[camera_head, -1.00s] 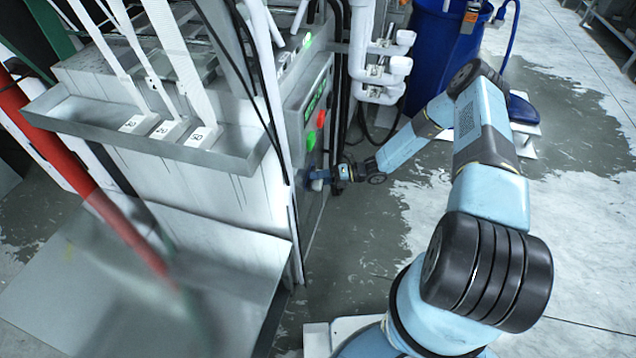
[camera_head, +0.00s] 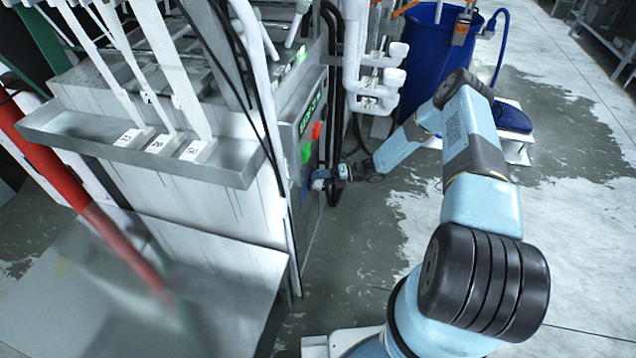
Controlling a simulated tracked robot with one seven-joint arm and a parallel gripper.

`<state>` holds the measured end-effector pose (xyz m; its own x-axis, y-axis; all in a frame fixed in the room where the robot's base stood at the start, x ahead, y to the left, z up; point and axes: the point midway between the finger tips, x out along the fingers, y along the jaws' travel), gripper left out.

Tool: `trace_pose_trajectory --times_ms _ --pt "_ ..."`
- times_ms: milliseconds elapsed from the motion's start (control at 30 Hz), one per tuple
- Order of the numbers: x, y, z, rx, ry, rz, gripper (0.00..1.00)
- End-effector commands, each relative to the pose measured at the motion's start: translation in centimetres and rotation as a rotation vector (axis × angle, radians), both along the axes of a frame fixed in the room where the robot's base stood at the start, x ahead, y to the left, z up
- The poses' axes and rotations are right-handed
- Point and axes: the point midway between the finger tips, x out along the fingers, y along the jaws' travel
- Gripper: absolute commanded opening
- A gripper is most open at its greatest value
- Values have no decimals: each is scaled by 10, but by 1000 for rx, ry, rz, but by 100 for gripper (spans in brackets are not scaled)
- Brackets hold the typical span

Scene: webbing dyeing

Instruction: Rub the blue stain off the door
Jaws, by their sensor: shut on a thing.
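The door (camera_head: 311,220) is the narrow grey panel on the right side of the machine, seen at a steep angle below the control buttons. A small bluish patch, seemingly the stain (camera_head: 305,188), shows on it beside my gripper; its full extent is hidden or too small to tell. My gripper (camera_head: 324,179) is at the door's upper part, under the green button. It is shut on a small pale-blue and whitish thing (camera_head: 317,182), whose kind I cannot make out. This thing appears to be against the door, but contact is not clear.
A control panel with a red button (camera_head: 316,130) and a green button (camera_head: 306,153) is just above. White pipes (camera_head: 386,77) and dark hoses stand behind. A blue barrel (camera_head: 432,60) is farther back. Wet floor (camera_head: 350,250) lies open right of the door.

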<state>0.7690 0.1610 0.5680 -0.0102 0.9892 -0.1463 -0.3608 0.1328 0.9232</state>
Motion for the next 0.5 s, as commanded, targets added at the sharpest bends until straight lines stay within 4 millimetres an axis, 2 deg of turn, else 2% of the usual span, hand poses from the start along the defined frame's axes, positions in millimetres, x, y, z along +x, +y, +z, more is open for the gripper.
trace_pose_trajectory --times_ms 233,433,500 --pt "1 3 0 0 0 0 39" --pt "-11 9 0 1 1 1 39" --pt "-16 12 1 2 1 3 35"
